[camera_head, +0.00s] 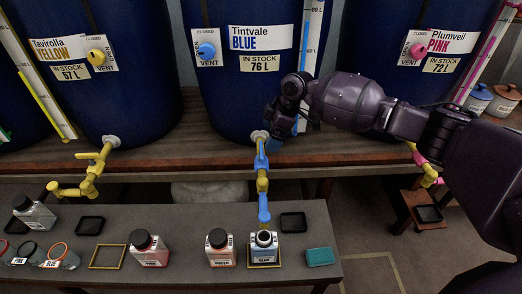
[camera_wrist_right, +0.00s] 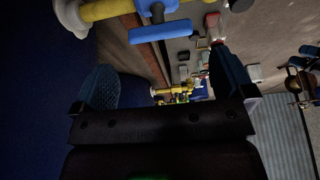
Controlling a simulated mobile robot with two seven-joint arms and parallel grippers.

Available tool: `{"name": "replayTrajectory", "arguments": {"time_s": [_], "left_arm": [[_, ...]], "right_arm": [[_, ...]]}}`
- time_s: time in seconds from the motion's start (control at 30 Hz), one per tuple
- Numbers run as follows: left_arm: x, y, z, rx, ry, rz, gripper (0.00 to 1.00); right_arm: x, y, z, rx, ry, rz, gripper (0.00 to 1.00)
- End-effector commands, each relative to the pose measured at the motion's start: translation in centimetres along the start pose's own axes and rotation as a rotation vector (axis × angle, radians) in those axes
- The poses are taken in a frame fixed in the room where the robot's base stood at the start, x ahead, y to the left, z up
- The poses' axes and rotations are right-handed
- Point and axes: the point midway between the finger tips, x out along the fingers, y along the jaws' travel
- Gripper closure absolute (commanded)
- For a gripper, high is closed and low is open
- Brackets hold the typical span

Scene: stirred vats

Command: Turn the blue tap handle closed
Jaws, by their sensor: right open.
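The blue tap (camera_head: 263,180) comes out of the foot of the middle vat, labelled Tintvale BLUE. Its blue handle (camera_head: 261,156) looks to lie along the yellow pipe; in the wrist view the handle (camera_wrist_right: 164,32) shows as a blue bar roughly parallel to the pipe. My right gripper (camera_head: 279,125) is beside the tap's top, against the dark vat. In the wrist view the right gripper (camera_wrist_right: 162,82) is open and empty, with the handle beyond its fingertips, apart from them. An open bottle (camera_head: 263,243) labelled BLUE stands under the spout. My left gripper is not in view.
A yellow tap (camera_head: 90,170) is at the left and a pink tap (camera_head: 430,165) at the right, partly behind my right arm. The grey bench (camera_head: 190,218) holds several capped bottles, dark trays and a teal block (camera_head: 320,257). The wooden shelf edge (camera_head: 200,163) runs behind the tap.

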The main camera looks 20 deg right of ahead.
Motion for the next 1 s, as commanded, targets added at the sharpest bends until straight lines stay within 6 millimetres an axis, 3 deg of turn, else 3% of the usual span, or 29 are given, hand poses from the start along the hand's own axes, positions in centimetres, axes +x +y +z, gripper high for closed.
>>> {"name": "replayTrajectory", "arguments": {"time_s": [0.1, 0.4, 0.87, 1.0], "left_arm": [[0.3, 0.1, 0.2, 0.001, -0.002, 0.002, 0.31], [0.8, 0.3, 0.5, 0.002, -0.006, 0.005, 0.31], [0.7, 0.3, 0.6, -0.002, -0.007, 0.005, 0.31], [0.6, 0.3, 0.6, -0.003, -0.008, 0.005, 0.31]], "right_arm": [[2.5, 0.0, 0.1, 0.002, 0.000, -0.004, 0.00], [6.6, 0.0, 0.0, 0.002, 0.000, -0.001, 0.00], [7.7, 0.0, 0.0, 0.001, 0.000, 0.002, 0.00], [7.7, 0.0, 0.0, 0.001, 0.000, 0.001, 0.17]]}}
